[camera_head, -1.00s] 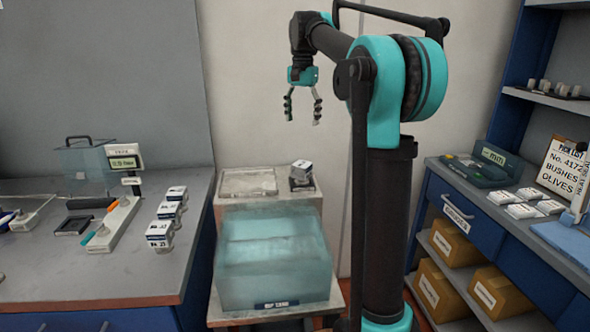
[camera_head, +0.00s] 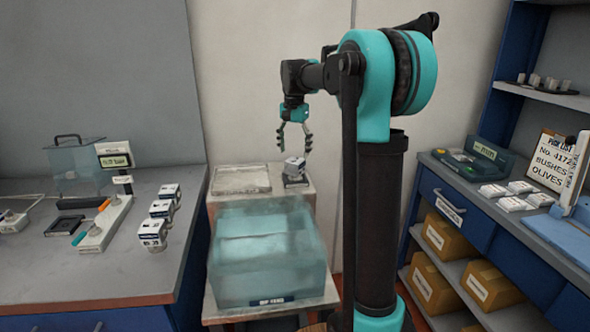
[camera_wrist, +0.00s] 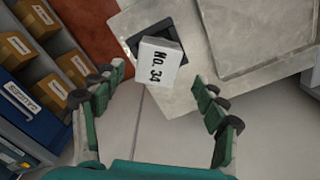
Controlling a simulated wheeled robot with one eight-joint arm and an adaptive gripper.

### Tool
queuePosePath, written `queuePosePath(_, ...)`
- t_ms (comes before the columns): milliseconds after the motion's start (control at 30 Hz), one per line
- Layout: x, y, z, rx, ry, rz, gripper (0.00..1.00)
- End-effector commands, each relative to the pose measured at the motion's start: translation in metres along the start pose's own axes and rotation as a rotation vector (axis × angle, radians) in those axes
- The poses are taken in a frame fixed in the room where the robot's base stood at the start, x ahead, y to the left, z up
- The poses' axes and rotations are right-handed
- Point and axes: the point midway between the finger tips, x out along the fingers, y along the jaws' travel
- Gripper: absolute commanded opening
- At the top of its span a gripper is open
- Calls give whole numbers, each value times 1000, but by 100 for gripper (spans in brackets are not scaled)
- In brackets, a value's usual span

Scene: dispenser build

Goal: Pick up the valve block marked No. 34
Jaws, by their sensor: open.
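The valve block marked No. 34 (camera_wrist: 160,62) is a small white block with dark printing, seen in the wrist view. It sits on a dark square base (camera_wrist: 168,32) on a pale stand top. In the head view the same block (camera_head: 294,166) stands at the back right of the stand behind the tank. My gripper (camera_head: 294,149) is just above the block, pointing down. In the wrist view my gripper (camera_wrist: 163,87) has its fingers spread, with the block beyond and between the tips. It is open and holds nothing.
A translucent blue tank (camera_head: 268,262) stands in front of the block. A flat pale slab (camera_head: 242,179) lies to its left. Several white blocks (camera_head: 161,211) line the left bench. The right bench (camera_head: 470,205) holds white pieces and a clipboard (camera_head: 552,160).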

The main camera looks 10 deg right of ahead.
Motion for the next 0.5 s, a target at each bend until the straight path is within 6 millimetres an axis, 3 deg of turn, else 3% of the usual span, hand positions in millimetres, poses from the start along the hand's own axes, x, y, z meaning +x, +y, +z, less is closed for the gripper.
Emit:
queuePosePath(300,41,4,1,0,0,0,72)
queuePosePath(500,44,4,1,0,0,0,72)
